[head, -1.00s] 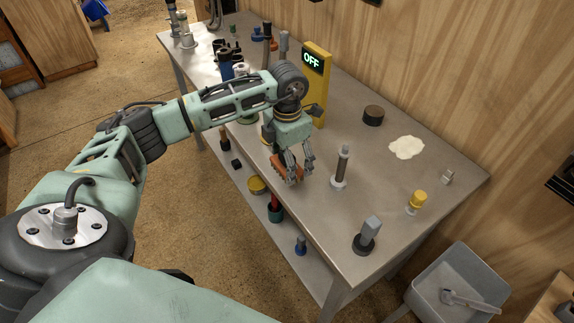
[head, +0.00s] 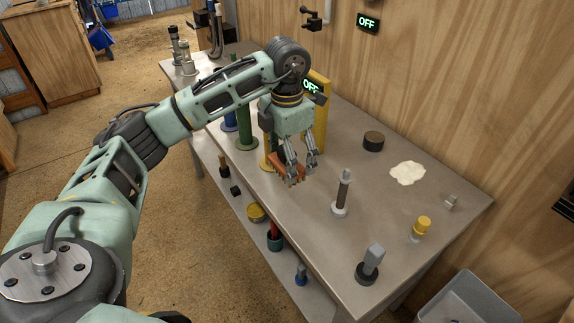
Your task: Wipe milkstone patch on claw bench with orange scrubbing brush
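The milkstone patch (head: 408,173) is a pale cream, irregular blotch on the right part of the grey bench top (head: 310,215), near the wall side. My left gripper (head: 296,180) points down over the bench, left of the patch and well apart from it. My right gripper is not in view.
A grey-topped post (head: 343,192) stands between gripper and patch. A dark round puck (head: 373,141), a yellow-capped piece (head: 421,228), a small grey block (head: 450,202) and a dark-based block (head: 370,264) stand around the patch. A yellow panel (head: 320,118) rises behind the gripper.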

